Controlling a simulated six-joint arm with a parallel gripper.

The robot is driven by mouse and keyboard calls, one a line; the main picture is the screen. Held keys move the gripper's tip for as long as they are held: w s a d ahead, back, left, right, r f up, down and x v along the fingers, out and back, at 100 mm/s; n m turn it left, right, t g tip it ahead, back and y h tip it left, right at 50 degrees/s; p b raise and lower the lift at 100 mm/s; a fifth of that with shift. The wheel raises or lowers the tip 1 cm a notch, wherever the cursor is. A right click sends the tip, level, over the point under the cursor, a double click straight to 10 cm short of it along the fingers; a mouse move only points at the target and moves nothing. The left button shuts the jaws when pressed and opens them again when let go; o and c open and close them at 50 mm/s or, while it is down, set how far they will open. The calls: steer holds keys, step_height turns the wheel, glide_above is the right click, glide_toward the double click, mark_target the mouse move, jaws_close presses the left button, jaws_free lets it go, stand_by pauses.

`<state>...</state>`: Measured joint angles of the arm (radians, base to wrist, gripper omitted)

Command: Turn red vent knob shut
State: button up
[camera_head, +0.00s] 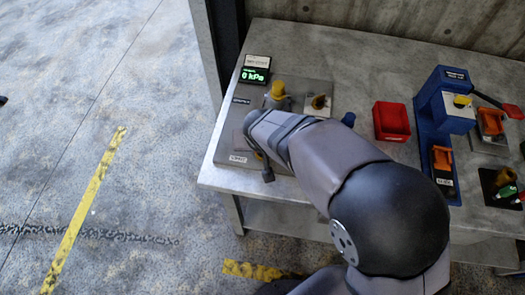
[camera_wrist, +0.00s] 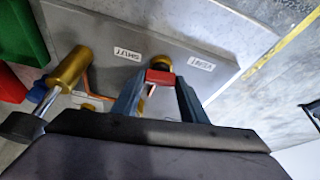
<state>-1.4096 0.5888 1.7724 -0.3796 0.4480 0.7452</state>
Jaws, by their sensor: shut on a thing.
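The red vent knob (camera_wrist: 159,77) sits on a brass stem on the grey panel (camera_wrist: 105,35) in the wrist view. My gripper (camera_wrist: 160,82) has one finger on each side of it and is shut on it. A SHUT label (camera_wrist: 127,54) lies to the left of the knob and a VENT label (camera_wrist: 202,64) to the right. The knob's exact angle is hard to tell. In the head view my arm hides the knob. There the pressure display (camera_head: 256,75) reads 0 kPa in green.
The table's left edge is close by.

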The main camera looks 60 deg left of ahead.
steer(key=b, duration=0.1)
steer(key=m+b, duration=0.1)
steer(key=shift+a+f+m+b, duration=0.1)
steer(key=shift+f+m+b, duration=0.1)
steer(key=shift+m+b, duration=0.15)
steer(key=shift+r+t+b, duration=0.1)
steer(key=shift+t+b, duration=0.2)
steer(key=shift+b, duration=0.15)
steer(key=shift+r+m+h, duration=0.15)
steer(key=shift+m+h, duration=0.15)
steer(key=shift+m, duration=0.05)
steer(key=o, duration=1)
steer(key=shift+o, duration=0.2)
steer(key=shift+s, duration=0.1)
steer(key=b+v, duration=0.2)
steer(key=v, duration=0.5)
steer(key=shift+r, duration=0.1)
